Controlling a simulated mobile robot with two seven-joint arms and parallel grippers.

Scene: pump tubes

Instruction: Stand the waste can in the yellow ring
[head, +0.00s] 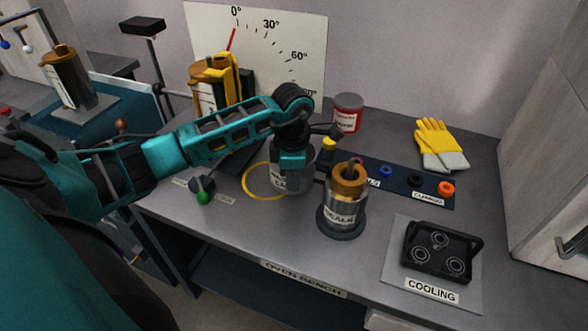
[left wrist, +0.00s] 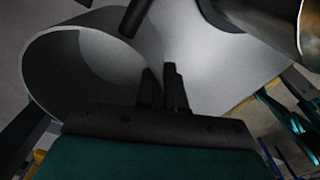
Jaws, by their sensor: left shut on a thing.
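The waste can (head: 287,183) is a grey, labelled open can in the middle of the bench, upright in the head view. The yellow ring (head: 245,185) is marked on the bench just left of it. The can hides the ring's right part and sits right of the ring's middle in the picture. I cannot tell whether its bottom touches the bench. My left gripper (head: 294,161) is above the can and shut on its rim. In the left wrist view, the can's round mouth (left wrist: 60,75) is beside the closed fingers (left wrist: 167,90). My right gripper is not in view.
A metal canister with a brown top (head: 342,205) stands close right of the can. Behind are a red-and-white tin (head: 347,113) and a dark strip with coloured knobs (head: 400,180). A green-knobbed lever (head: 203,193) is left of the ring. The black cooling rack (head: 440,250) is front right.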

